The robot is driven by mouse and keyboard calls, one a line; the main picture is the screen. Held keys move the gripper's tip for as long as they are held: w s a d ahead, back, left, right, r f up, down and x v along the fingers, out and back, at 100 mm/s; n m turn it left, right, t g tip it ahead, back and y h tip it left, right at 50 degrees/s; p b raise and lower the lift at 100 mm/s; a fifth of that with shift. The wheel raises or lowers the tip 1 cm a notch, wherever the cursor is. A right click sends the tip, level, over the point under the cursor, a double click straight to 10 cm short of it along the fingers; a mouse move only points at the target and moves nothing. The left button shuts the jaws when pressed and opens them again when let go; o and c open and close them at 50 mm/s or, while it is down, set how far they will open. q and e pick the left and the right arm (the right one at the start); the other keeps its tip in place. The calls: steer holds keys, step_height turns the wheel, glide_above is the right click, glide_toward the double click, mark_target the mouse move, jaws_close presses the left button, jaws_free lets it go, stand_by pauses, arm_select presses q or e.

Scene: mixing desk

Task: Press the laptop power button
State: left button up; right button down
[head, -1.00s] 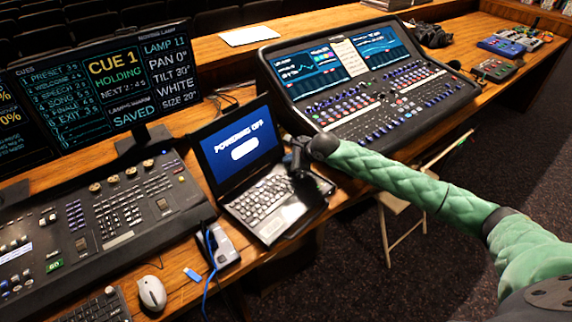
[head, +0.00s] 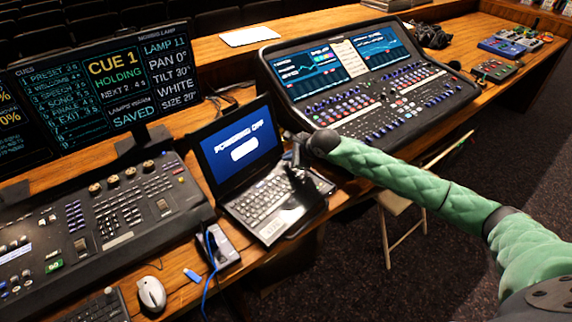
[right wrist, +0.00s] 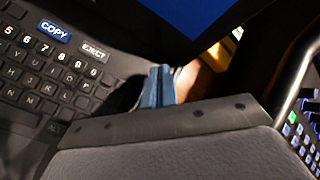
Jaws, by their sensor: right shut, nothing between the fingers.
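The open laptop (head: 262,200) stands on the desk with its keyboard facing me. Its screen (head: 238,146) is blue and reads "POWERING OFF" above a white shape. My right gripper (head: 296,158) is over the right rear of the keyboard deck, near the hinge. In the right wrist view its blue-grey fingertips (right wrist: 158,84) are together and empty, beside the number keys and the "EJECT" key (right wrist: 95,52). I cannot make out the power button, and I cannot tell whether the fingertips touch the deck. My left gripper is not in view.
A large audio mixer (head: 372,100) stands close to the right of the laptop. A lighting console (head: 95,220) is to the left, with a monitor (head: 100,85) behind. A small device (head: 222,248) with a blue cable and a mouse (head: 151,293) lie in front.

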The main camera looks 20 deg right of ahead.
steer(key=shift+r, duration=0.15)
steer(key=shift+r+p, duration=0.3)
steer(key=shift+r, duration=2.05)
